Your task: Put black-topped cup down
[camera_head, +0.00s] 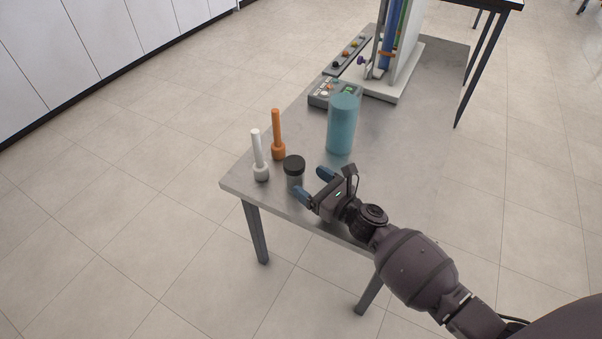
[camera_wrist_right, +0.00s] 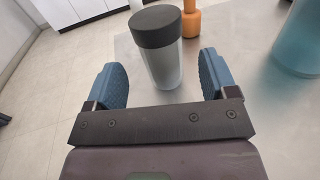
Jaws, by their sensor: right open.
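The black-topped cup (camera_head: 294,173) stands upright on the grey table (camera_head: 420,95), near its front left corner. It has a black lid and a grey body. In the right wrist view the cup (camera_wrist_right: 160,48) stands just ahead of the fingers, roughly between their tips. My right gripper (camera_head: 313,183) is open, with blue fingers on either side of the space in front of the cup. The right gripper also shows in its wrist view (camera_wrist_right: 165,78), with nothing held. My left gripper is not in view.
A white pestle-shaped piece (camera_head: 259,158) and an orange one (camera_head: 277,138) stand left of and behind the cup. A teal cylinder (camera_head: 341,125) stands behind it to the right. A grey box with buttons (camera_head: 322,94) and a manometer board (camera_head: 400,45) stand farther back.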

